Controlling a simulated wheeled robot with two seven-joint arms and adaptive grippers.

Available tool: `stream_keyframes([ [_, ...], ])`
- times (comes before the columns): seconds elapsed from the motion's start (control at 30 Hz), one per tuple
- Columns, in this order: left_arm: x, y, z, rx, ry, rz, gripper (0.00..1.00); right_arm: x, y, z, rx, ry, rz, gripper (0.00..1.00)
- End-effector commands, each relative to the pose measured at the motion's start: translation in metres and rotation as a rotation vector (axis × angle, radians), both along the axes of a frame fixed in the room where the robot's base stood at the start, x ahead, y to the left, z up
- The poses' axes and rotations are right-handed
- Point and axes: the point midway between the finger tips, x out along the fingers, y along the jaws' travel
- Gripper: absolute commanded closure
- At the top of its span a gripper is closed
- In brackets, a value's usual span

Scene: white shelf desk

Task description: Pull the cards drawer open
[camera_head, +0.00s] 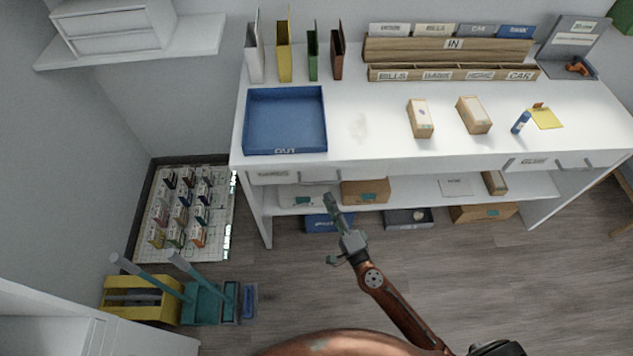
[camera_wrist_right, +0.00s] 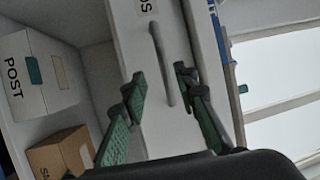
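The drawer (camera_wrist_right: 128,18) in the right wrist view has a white front and a partly cut-off label that seems to end in "DS". Its grey bar handle (camera_wrist_right: 161,62) stands out from the front. In the head view, the left drawer's handle (camera_head: 320,182) is under the desk top; its label (camera_head: 272,174) is too small to read surely. The drawer looks shut. My right gripper (camera_head: 331,229) is open in front of the desk. In the wrist view its fingers (camera_wrist_right: 160,88) are spread on either side of the handle, with gaps visible. My left gripper is not in view.
A blue tray (camera_head: 285,149) sits on the desk above the drawer. A lower shelf (camera_head: 415,190) holds boxes, including a brown box (camera_head: 365,191). Another drawer (camera_head: 533,162) is at the right. A yellow bin (camera_head: 140,300) stands at the lower left. Floor before the desk is mostly clear.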

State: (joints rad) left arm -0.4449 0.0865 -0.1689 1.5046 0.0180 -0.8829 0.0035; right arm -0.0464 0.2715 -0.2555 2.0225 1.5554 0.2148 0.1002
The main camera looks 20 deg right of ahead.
Motion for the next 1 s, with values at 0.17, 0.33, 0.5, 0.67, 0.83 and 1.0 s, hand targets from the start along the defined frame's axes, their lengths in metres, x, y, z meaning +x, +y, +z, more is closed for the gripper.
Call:
stream_keyframes([
  [0.17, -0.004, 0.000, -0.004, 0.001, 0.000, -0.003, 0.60, 0.021, 0.003, 0.012, 0.011, -0.010, 0.002, 0.73],
  [0.33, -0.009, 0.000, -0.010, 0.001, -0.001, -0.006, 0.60, 0.048, 0.006, 0.016, 0.008, -0.009, 0.001, 0.73],
  [0.5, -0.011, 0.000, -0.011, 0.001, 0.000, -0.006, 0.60, 0.067, 0.008, 0.016, 0.006, -0.006, 0.000, 0.73],
  [0.67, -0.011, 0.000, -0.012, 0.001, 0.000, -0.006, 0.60, 0.074, 0.009, 0.017, 0.007, -0.005, -0.001, 0.73],
  [0.83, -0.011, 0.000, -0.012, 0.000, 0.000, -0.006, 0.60, 0.075, 0.009, 0.017, 0.007, -0.005, -0.001, 0.73],
  [1.0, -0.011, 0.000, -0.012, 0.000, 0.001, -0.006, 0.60, 0.075, 0.009, 0.017, 0.007, -0.005, 0.000, 0.80],
])
